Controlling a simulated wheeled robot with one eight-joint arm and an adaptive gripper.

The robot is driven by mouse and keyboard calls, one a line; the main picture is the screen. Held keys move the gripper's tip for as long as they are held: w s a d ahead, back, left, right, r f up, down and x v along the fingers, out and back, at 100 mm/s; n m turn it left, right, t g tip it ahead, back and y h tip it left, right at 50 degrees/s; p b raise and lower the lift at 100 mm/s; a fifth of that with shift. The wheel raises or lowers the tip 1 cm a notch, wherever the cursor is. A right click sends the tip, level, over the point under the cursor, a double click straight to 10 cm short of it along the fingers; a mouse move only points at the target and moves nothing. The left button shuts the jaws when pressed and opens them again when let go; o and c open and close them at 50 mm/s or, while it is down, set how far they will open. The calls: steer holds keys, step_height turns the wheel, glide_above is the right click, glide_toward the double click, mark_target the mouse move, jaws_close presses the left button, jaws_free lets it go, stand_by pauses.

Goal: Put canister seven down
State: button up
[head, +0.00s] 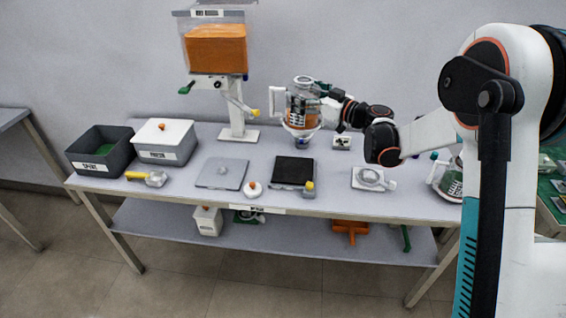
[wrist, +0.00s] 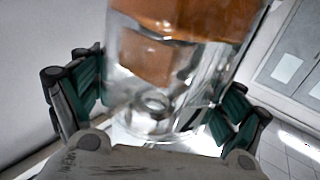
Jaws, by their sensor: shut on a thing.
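A clear canister (head: 302,105) with orange contents and a dark label is held upright above the back of the table, in the head view. My gripper (head: 322,90) reaches it from the right and is shut on it. In the wrist view the clear canister (wrist: 150,75) fills the middle, with my green-padded fingers (wrist: 160,105) on both sides of it. A number on the canister is too small to read. Its base appears just above or at the table top; I cannot tell whether it touches.
The table (head: 330,200) carries a dispenser with an orange-filled hopper (head: 216,48), a grey "SPENT" bin (head: 98,165), a "FRESH" box (head: 165,155), a silver plate (head: 208,178), a black pad (head: 293,168) and a white plate (head: 365,180). Another clear canister (head: 450,184) stands at the right end.

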step_height(320, 180, down, 19)
steer(key=b, duration=0.6)
steer(key=shift+b, duration=0.3)
steer(key=shift+f, duration=0.1)
steer(key=o, duration=1.2)
steer(key=shift+f, duration=0.15)
